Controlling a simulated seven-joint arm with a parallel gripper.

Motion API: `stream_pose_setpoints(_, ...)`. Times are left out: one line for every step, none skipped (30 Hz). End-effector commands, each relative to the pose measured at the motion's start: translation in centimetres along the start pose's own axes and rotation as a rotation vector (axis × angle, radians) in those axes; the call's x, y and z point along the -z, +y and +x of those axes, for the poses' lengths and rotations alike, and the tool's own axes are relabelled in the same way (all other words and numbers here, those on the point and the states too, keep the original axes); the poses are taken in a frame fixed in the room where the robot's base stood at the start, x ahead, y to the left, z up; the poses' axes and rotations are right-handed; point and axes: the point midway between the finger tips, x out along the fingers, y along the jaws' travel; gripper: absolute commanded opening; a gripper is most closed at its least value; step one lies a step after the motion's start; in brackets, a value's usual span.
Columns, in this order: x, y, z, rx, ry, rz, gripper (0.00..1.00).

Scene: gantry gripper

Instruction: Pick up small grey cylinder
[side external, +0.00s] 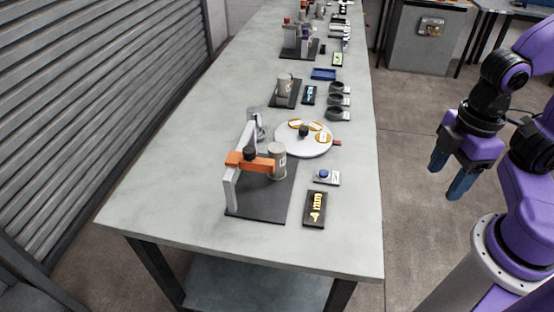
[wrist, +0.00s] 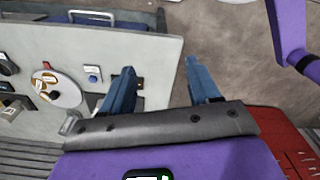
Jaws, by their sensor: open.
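A grey cylinder (side external: 277,161) stands upright on the dark mat at the orange gantry arm. A similar grey cylinder (side external: 285,87) stands on a smaller dark mat farther back. A small dark cylinder (side external: 303,131) sits on the white round plate (side external: 318,148). I cannot tell which of these is the small grey cylinder. My gripper (side external: 450,172) has blue fingers, spread apart and empty, off the right side of the table and well away from the cylinders.
The gantry's orange arm (side external: 246,162) and light upright crowd the near mat. A blue button box (side external: 327,176) and a dark panel with yellow marks (side external: 315,208) lie right of it. More fixtures fill the far table. The near table end (side external: 170,220) is bare.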

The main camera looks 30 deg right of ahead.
Motion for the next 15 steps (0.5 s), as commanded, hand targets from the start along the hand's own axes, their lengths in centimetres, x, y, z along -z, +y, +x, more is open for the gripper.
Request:
stream_pose_setpoints(0.0, 0.0, 0.0, 0.0, 0.0, 0.0, 0.61)
stream_pose_setpoints(0.0, 0.0, 0.0, 0.0, 0.0, 0.0, 0.61)
stream_pose_setpoints(0.0, 0.0, 0.0, 0.0, 0.0, 0.0, 0.61)
stream_pose_setpoints(0.0, 0.0, 0.0, 0.0, 0.0, 0.0, 0.71)
stream_pose_setpoints(0.0, 0.0, 0.0, 0.0, 0.0, 0.0, 0.81)
stream_pose_setpoints(0.0, 0.0, 0.0, 0.0, 0.0, 0.0, 0.83)
stream_pose_setpoints(0.0, 0.0, 0.0, 0.0, 0.0, 0.0, 0.83)
stream_pose_setpoints(0.0, 0.0, 0.0, 0.0, 0.0, 0.0, 0.83)
stream_pose_setpoints(0.0, 0.0, 0.0, 0.0, 0.0, 0.0, 0.83)
stream_pose_setpoints(0.0, 0.0, 0.0, 0.0, 0.0, 0.0, 0.83)
stream_pose_setpoints(0.0, 0.0, 0.0, 0.0, 0.0, 0.0, 0.83)
stream_pose_setpoints(0.0, 0.0, 0.0, 0.0, 0.0, 0.0, 0.83)
stream_pose_setpoints(0.01, 0.0, 0.01, 0.0, 0.0, 0.0, 0.83)
stream_pose_setpoints(0.07, -0.02, 0.04, 0.001, 0.001, 0.002, 0.83)
stream_pose_setpoints(0.27, -0.08, 0.16, 0.005, 0.005, 0.005, 0.83)
